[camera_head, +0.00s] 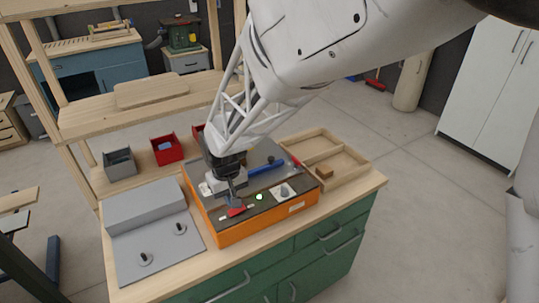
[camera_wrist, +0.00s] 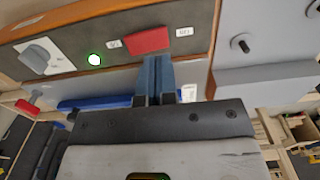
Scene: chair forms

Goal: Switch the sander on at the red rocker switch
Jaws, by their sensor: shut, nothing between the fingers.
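The sander's orange housing (camera_head: 265,226) stands on the wooden bench, with a dark control panel along its front top. The red rocker switch (camera_head: 237,211) sits on that panel; it also shows in the wrist view (camera_wrist: 147,41) between two small white labels. A green lamp (camera_head: 259,197) beside it glows, also bright in the wrist view (camera_wrist: 94,59). My gripper (camera_head: 235,199) is shut and empty, pointing down over the panel. In the wrist view its blue-grey fingertips (camera_wrist: 158,62) are right at the edge of the red rocker. I cannot tell whether they touch it.
A white dial plate with a grey knob (camera_head: 284,190) is right of the lamp. A blue handle (camera_head: 266,166) lies behind. A grey stepped block with two black pegs (camera_head: 150,240) stands left. A divided wooden tray (camera_head: 350,168) is right; red (camera_head: 167,149) and grey bins (camera_head: 119,164) are behind.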

